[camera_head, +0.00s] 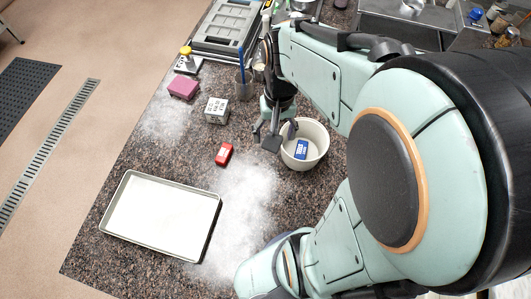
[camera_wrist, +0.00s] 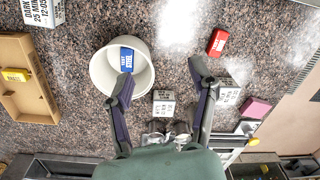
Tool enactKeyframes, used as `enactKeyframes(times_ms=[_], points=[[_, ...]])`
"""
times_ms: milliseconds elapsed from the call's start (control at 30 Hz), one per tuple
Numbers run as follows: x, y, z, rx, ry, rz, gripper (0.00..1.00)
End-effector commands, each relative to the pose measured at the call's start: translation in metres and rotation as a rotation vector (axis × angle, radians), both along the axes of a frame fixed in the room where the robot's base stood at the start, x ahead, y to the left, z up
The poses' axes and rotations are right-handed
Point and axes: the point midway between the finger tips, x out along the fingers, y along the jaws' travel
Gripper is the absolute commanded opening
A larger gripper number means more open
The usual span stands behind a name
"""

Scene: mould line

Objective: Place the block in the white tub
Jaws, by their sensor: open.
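A small blue block with a white label (camera_head: 301,149) lies inside the round white tub (camera_head: 318,132), against its inner side. In the wrist view the blue block (camera_wrist: 127,60) shows inside the tub (camera_wrist: 96,72), near its right inner wall. My gripper (camera_head: 271,138) is above the counter just left of the tub in the head view. In the wrist view its two fingers (camera_wrist: 161,78) are spread wide with nothing between them. One fingertip overlaps the tub's rim in that view, and I cannot tell whether it touches.
A red block (camera_head: 224,154), a printed pale cube (camera_head: 216,110) and a magenta block (camera_head: 184,88) stand left of the tub. A metal tray (camera_head: 160,214) lies at the front left. White powder (camera_head: 245,195) covers part of the counter. A brown box (camera_wrist: 22,85) shows in the wrist view.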

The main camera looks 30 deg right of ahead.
Motion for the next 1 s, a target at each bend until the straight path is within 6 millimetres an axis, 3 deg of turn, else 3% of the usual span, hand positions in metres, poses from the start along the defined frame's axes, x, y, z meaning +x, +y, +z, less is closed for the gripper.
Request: enactKeyframes(times_ms=[33, 133, 200, 333, 1000], points=[[-0.015, 0.025, 0.015, 0.004, -0.013, 0.106, 0.58], [-0.048, 0.059, 0.031, 0.017, -0.014, 0.284, 0.58], [-0.069, 0.073, 0.036, 0.023, -0.013, 0.38, 0.58], [-0.092, 0.085, 0.04, 0.031, -0.009, 0.484, 0.58], [-0.096, 0.086, 0.041, 0.032, -0.007, 0.501, 0.58]])
